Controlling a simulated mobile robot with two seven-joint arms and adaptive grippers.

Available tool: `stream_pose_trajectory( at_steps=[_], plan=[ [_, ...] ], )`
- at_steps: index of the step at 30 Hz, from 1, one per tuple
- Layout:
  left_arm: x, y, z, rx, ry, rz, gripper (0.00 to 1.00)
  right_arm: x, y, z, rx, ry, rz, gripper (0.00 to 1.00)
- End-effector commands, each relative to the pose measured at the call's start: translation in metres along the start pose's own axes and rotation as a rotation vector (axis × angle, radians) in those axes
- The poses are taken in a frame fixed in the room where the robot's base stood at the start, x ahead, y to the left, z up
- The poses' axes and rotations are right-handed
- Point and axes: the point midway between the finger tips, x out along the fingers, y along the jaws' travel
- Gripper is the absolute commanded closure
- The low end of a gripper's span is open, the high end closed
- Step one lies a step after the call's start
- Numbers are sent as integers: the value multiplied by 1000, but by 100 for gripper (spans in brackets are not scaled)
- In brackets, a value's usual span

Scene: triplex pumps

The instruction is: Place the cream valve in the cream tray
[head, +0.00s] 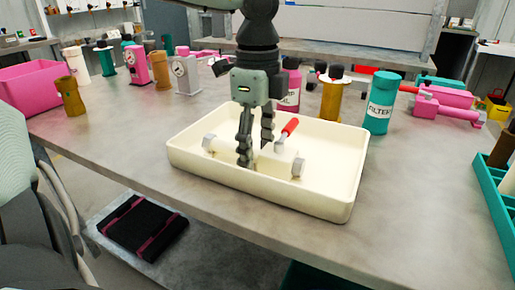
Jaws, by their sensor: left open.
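The cream tray (340,197) stands on the grey table near its front edge. The cream valve (284,160) lies inside it, a pipe-like body with a hex end at each side and a red lever handle (290,127) sticking up. My left gripper (256,150) points down into the tray, its two fingers apart. One finger passes in front of the valve's middle and hides part of it; I cannot tell whether the fingers touch the valve. My right gripper is not in view.
A teal filter canister (380,103) stands right of the tray, with pink pump parts (445,105) beyond. A teal compartment tray (490,195) is at the right edge. A pink bin (32,83) and several gauges stand at left.

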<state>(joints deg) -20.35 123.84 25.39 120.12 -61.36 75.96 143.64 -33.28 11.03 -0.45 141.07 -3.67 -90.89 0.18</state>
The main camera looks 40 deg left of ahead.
Motion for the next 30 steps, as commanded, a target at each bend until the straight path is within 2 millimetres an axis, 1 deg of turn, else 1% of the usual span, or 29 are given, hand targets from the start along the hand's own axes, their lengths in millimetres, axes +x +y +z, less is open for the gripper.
stream_pose_trajectory(
  at_steps=[1,6,10,15,21,30],
  plan=[
    [-17,-3,0,-1,-1,-13,40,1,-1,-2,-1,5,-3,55],
    [-58,-2,0,-1,-2,-11,40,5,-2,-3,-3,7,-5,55],
    [-85,-2,0,0,-1,-10,40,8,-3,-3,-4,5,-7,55],
    [-109,-1,0,1,-1,-7,40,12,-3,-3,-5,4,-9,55],
    [-117,0,-1,2,-1,-3,40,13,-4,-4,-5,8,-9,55],
    [-117,0,-1,2,0,-4,40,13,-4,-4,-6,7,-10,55]
  ],
)
